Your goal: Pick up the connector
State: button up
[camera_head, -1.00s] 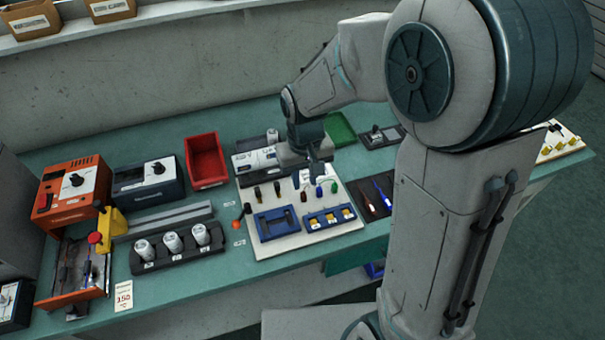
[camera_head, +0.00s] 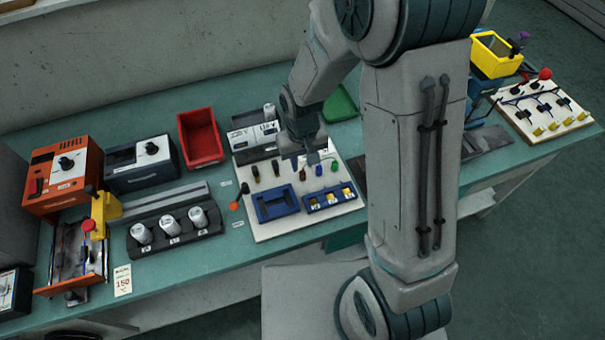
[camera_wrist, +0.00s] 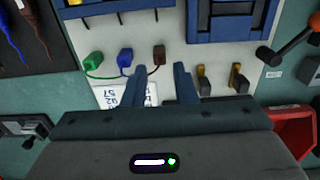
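Several small connectors stand in a row on the white board (camera_head: 262,232). In the wrist view these are a green one (camera_wrist: 95,58), a blue one (camera_wrist: 125,58), a brown one (camera_wrist: 159,53) and two black ones with yellowish tops (camera_wrist: 204,80) (camera_wrist: 239,79). Thin cords run from the coloured ones. My gripper (camera_wrist: 160,72) is open, its two blue-grey fingers apart and empty. The brown connector (camera_head: 304,173) shows just beyond the gap between the fingertips. In the head view my gripper (camera_head: 309,160) hangs over the back of the board. I cannot tell which connector is meant.
On the board's front are a blue frame (camera_head: 275,203) and a blue holder with yellow pieces (camera_head: 329,200). A red bin (camera_head: 201,138) and a rack of white cylinders (camera_head: 175,232) stand left.

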aim_at(303, 172)
jog(key=shift+s+f+p, duration=0.1)
jog(key=shift+f+p, duration=0.35)
jog(key=shift+f, duration=2.05)
jog(key=shift+c, duration=0.3)
grip_shut()
